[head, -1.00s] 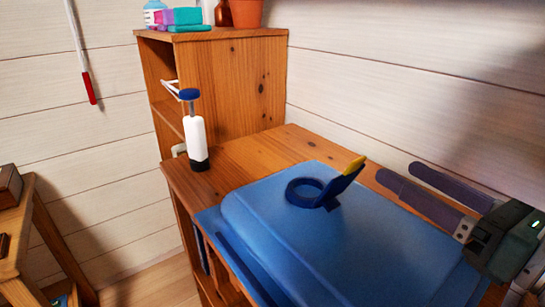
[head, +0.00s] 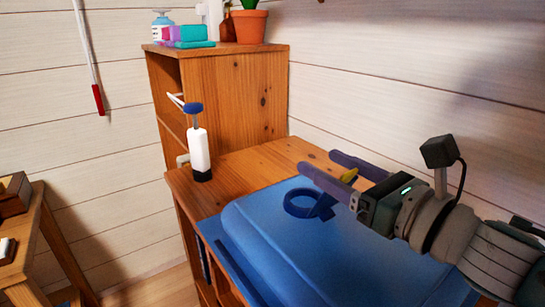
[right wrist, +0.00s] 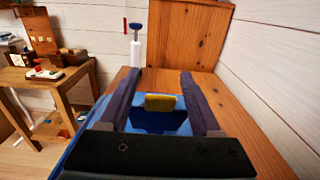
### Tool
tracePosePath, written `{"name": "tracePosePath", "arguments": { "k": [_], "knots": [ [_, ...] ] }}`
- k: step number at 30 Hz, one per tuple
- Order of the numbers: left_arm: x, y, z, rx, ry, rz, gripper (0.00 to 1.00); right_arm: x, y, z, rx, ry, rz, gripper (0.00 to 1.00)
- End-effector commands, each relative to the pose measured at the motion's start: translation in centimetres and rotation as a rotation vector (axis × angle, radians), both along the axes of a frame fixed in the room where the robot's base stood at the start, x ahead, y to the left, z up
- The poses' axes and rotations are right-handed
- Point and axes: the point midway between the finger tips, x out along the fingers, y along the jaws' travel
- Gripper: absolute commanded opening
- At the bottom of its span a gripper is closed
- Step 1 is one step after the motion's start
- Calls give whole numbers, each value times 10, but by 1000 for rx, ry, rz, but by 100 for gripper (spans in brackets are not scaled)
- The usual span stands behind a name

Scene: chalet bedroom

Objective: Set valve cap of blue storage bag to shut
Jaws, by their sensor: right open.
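The blue storage bag (head: 262,238) lies flat on the wooden cabinet top. Its valve has a dark blue ring (head: 300,203) and a hinged cap with a yellow tab (head: 349,175). The cap stands raised and tilted away from the ring, toward the right. My right gripper (head: 322,166) is open, its fingers reaching left just behind and above the cap. In the right wrist view the yellow tab (right wrist: 160,102) shows between the two spread fingers (right wrist: 154,85), with the dark blue cap below it. I cannot tell whether a finger touches it. My left gripper is not in view.
A white hand pump (head: 199,153) with a blue knob stands at the cabinet's back left. A taller shelf (head: 235,95) behind carries a plant pot (head: 249,27) and colourful items. The wooden wall is close on the right. A small table (head: 48,235) stands at left.

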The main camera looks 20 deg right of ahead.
Motion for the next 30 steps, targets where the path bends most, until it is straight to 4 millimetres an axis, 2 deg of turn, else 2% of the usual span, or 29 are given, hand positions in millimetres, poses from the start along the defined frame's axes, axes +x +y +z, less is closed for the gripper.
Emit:
{"name": "tracePosePath", "arguments": {
  "k": [8, 25, 30],
  "knots": [
    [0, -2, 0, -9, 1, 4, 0, 1, 1, 0, 1, 0, 0, 65],
    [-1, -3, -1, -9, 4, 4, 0, 1, 0, 0, 1, 0, 0, 1],
    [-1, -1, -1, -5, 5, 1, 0, 1, 0, 0, 1, 0, 0, 0]
  ]
}}
